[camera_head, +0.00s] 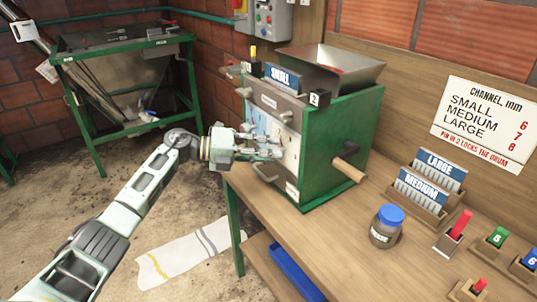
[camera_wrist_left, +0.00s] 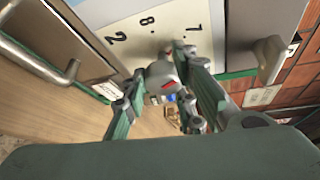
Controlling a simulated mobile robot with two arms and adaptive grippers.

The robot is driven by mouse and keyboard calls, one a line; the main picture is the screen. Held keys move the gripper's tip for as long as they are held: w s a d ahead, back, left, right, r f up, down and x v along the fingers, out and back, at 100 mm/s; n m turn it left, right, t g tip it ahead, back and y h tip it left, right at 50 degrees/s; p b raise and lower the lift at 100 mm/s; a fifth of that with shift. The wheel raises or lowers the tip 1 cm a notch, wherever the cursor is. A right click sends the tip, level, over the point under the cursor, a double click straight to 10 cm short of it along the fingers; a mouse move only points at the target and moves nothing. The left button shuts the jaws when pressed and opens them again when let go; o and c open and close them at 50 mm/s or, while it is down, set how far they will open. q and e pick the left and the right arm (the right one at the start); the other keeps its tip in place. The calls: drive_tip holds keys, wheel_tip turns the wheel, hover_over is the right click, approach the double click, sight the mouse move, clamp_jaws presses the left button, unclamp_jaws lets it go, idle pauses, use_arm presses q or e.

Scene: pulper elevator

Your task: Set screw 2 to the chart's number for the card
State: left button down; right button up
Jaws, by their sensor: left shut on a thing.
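The green pulper (camera_head: 340,130) stands on the bench with a blue card reading SMALL (camera_head: 281,77) on top. The wall chart (camera_head: 484,122) lists SMALL 6, MEDIUM 7, LARGE 8. My left gripper (camera_head: 262,147) is at the pulper's front plate, shut on a round grey knob. In the left wrist view the knob (camera_wrist_left: 160,76) sits between the fingers and carries a red mark. The pale plate (camera_wrist_left: 135,38) behind it shows 2, 8 and 7. The fingers hide part of the dial, and I cannot tell which number the red mark points at. My right gripper is not in view.
The bench (camera_head: 325,235) holds LARGE (camera_head: 440,168) and MEDIUM (camera_head: 420,190) card racks, a blue-lidded jar (camera_head: 386,228), a red peg (camera_head: 460,225) and numbered blocks. A wooden handle (camera_head: 349,170) sticks out of the pulper's side. A green-framed table (camera_head: 125,45) stands at the back left.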

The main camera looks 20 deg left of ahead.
use_arm(q)
drive_tip(key=shift+a+f, duration=0.1)
drive_tip(key=shift+f, duration=0.05)
drive_tip(key=c, duration=1.5)
unclamp_jaws()
drive_tip(key=shift+f, duration=0.1)
drive_tip(key=v, duration=1.2)
drive_tip(key=shift+a, duration=0.1)
